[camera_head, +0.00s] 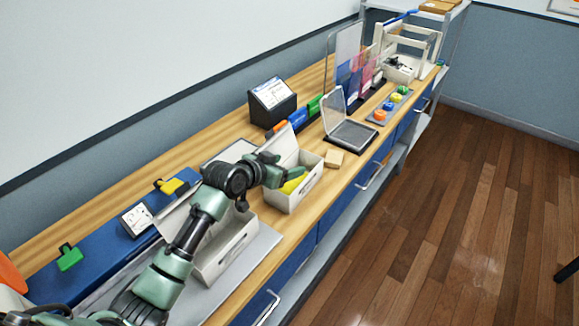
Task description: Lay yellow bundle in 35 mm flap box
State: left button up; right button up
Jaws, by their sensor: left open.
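My left gripper (278,174) reaches in from the lower left and is at a cream box (297,198) with its flap (285,146) raised. The gripper is open. A yellow bundle (293,185) shows inside this box, right by the gripper; the fingertips and part of the bundle are hard to make out. A second cream box (228,254) stands nearer, partly hidden by my arm. No size marking is readable on either box. My right gripper is not in view.
A small wooden block (334,159) sits beside the box. Behind are an open black-and-clear case (350,134), a dark sign stand (272,102) and colored clips (298,118). A blue rail (100,254) with clips lies at left. The bench front edge is close to the boxes.

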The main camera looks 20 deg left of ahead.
pick_arm(q)
jog(key=b+v, duration=0.1)
jog(key=v, duration=0.4)
jog(key=shift+s+a+r, duration=0.1)
jog(key=shift+s, duration=0.2)
